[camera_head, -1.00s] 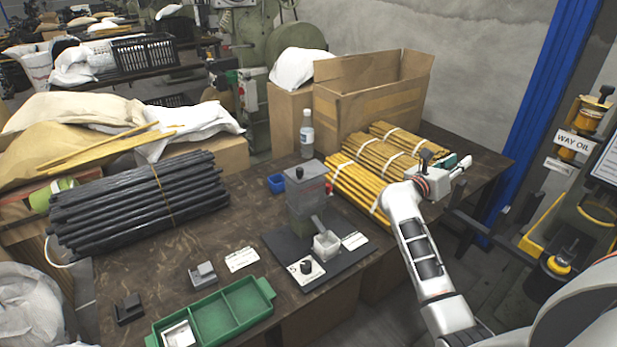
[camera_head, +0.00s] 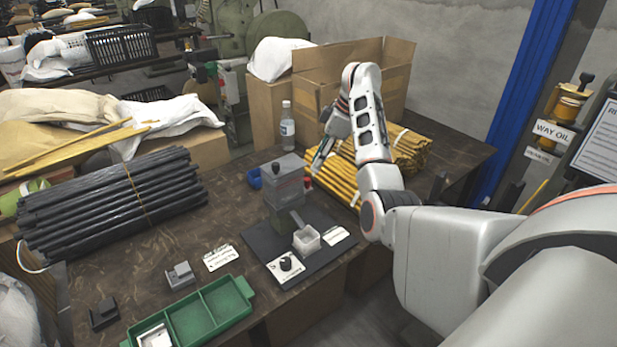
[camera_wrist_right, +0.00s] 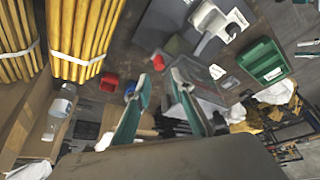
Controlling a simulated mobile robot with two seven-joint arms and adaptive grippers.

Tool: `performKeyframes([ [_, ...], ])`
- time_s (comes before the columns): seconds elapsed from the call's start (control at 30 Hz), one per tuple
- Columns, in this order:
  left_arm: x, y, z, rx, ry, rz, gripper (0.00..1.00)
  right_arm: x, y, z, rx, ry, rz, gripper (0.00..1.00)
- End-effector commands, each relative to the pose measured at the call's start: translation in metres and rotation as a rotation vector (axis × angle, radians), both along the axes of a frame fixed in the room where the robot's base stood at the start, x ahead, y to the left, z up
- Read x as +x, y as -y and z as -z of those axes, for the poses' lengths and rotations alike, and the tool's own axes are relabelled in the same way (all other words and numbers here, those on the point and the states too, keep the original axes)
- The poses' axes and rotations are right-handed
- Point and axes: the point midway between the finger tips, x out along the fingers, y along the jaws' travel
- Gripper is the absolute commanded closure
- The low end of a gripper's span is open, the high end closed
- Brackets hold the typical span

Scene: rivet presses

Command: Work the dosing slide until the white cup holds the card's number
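The grey dosing unit (camera_head: 283,185) stands on a dark base plate (camera_head: 312,262). I cannot see the cup's contents. A small red knob (camera_head: 308,183) shows at the unit's right side; a red knob also appears beyond my fingers in the right wrist view (camera_wrist_right: 158,62). White cards lie right of the cup (camera_head: 336,236) and left of the plate (camera_head: 219,258); their print is unreadable. My right gripper (camera_head: 314,172) is open and empty, just right of the unit. My left gripper is out of view.
Yellow bundled sticks (camera_head: 400,150) lie right of the unit, with a bottle (camera_head: 287,125) behind it. A black dial (camera_head: 286,264) is at the plate's front. A green tray (camera_head: 205,314) is front left, black rods (camera_head: 110,205) farther left. A cardboard box (camera_head: 397,75) stands behind.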

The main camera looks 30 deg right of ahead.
Motion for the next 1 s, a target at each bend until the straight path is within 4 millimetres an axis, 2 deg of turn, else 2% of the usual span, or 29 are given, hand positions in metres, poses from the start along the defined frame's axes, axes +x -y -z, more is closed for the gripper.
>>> performKeyframes([
  [0.03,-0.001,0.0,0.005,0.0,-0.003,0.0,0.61,0.001,-0.003,0.011,0.0,-0.004,-0.002,0.77],
  [0.2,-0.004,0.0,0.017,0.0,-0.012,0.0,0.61,0.007,-0.01,0.037,-0.003,-0.006,-0.002,0.77],
  [0.4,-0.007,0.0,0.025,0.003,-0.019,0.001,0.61,0.014,-0.017,0.059,-0.004,-0.004,-0.001,0.77],
  [0.57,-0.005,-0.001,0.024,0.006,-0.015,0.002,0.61,0.016,-0.019,0.066,-0.005,-0.002,-0.001,0.77],
  [0.83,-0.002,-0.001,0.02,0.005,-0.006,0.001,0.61,0.017,-0.019,0.066,-0.007,-0.001,-0.001,0.77],
  [0.9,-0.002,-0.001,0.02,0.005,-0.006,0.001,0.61,0.017,-0.019,0.066,-0.007,-0.001,-0.001,0.95],
  [0.93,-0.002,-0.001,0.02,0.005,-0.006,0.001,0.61,0.017,-0.019,0.066,-0.007,-0.001,-0.001,1.0],
  [1.0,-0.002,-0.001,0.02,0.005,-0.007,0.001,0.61,0.017,-0.019,0.066,-0.007,-0.001,-0.001,1.0],
])
